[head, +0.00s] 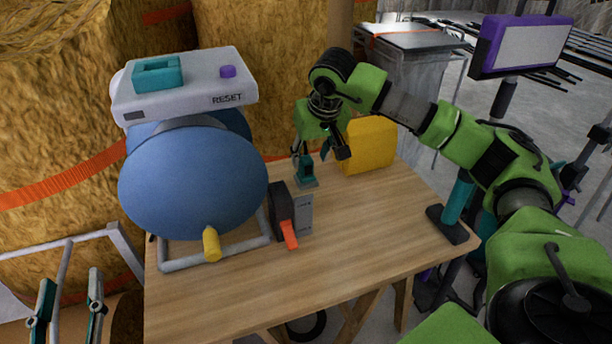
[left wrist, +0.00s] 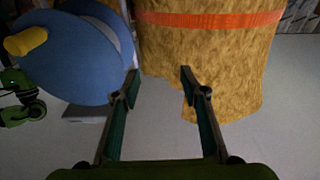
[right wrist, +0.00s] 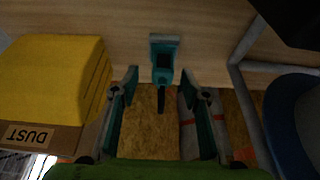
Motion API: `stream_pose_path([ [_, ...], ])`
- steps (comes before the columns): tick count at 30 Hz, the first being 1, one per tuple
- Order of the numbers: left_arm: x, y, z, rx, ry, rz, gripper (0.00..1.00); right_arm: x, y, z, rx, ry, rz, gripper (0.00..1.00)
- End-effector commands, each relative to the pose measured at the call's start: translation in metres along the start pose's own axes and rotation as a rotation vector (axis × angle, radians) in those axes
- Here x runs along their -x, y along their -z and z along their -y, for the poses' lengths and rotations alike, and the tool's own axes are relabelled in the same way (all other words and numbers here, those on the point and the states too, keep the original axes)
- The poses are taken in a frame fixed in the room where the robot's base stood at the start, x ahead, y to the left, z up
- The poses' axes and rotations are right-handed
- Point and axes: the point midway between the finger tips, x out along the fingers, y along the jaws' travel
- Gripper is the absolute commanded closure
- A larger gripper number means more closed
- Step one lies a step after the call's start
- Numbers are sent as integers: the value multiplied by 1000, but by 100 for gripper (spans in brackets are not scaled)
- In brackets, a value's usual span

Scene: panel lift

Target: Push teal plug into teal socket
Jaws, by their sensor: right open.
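The teal plug (head: 306,174) stands on the wooden table near its back edge; it also shows in the right wrist view (right wrist: 163,58). My right gripper (head: 320,150) is open just above and beside the plug. In the right wrist view the plug lies between and just beyond the open fingertips (right wrist: 158,76), with no visible grip on it. The teal socket (head: 157,74) sits on the top left of the white panel marked RESET (head: 190,98). My left gripper (head: 70,288) is open and empty at the lower left, off the table; its fingers also show in the left wrist view (left wrist: 160,78).
A large blue rounded body (head: 190,185) with a yellow knob (head: 211,243) carries the panel. A dark grey box with an orange lever (head: 289,234) stands beside it. A yellow bin (head: 369,145) is close to my right gripper. The table's front right (head: 340,260) is clear.

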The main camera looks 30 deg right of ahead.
Motion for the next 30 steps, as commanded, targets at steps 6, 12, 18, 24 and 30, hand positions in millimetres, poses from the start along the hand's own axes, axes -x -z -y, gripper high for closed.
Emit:
stream_pose_path([
  [6,2,38,-5,7,-11,-194,60,-22,1,3,0,-1,2,58],
  [12,12,76,-9,14,-20,-381,60,-41,2,4,-1,-1,2,58],
  [18,20,95,-11,17,-24,-469,60,-50,2,4,1,-1,1,58],
  [24,21,97,-11,17,-24,-476,60,-50,3,4,1,0,1,58],
  [30,21,96,-11,17,-24,-475,60,-50,3,4,1,0,1,66],
])
